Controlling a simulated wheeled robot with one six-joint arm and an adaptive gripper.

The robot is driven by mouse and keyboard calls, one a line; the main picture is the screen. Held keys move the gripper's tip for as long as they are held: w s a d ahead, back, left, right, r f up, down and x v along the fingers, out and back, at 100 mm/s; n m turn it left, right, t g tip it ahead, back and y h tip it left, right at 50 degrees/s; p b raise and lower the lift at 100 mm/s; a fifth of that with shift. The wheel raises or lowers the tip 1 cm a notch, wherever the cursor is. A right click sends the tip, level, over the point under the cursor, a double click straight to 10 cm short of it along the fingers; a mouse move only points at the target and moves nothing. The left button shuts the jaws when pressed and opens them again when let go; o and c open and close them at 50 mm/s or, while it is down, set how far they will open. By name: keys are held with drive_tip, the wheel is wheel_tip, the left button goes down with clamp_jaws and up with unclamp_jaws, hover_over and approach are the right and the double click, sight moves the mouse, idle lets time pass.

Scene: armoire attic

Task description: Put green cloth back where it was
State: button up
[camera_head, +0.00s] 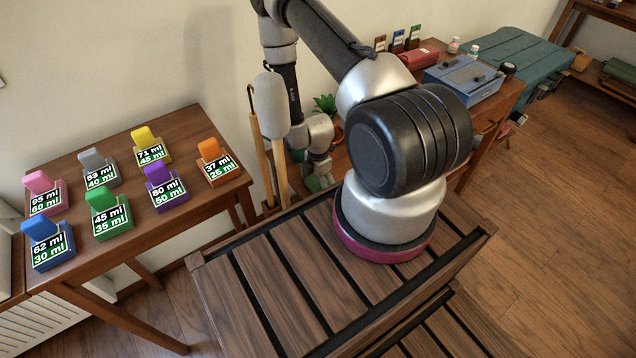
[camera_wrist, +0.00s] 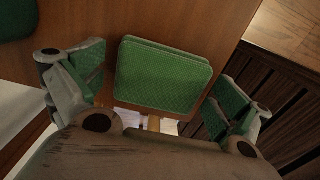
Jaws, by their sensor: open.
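A folded green cloth (camera_wrist: 163,78) with a textured surface lies on a brown wooden surface in the wrist view, near its edge. My gripper (camera_wrist: 162,82) is open, with one green-padded finger on each side of the cloth and a gap on both sides. In the head view my gripper (camera_head: 318,170) points down beside the wall, at the left end of the brown workbench (camera_head: 450,142). The cloth cannot be told apart from the green finger pads there.
A side table (camera_head: 122,192) at left holds several coloured labelled blocks. Long wooden handles (camera_head: 256,150) stand close left of my gripper. A potted plant (camera_head: 325,104) is just behind it. A blue box (camera_head: 463,78) and red case (camera_head: 418,58) sit farther along the workbench.

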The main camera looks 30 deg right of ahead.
wheel_tip(320, 180, up, 40)
drive_tip(key=w+a+m+t, duration=0.1)
drive_tip(key=w+m+t, duration=0.1)
drive_tip(key=m, duration=0.6)
drive_tip(key=s+a+r+m+t, duration=0.2)
drive_tip(key=s+r+m, duration=0.8)
drive_tip(key=s+r, duration=0.8)
drive_tip(key=shift+v, duration=0.8)
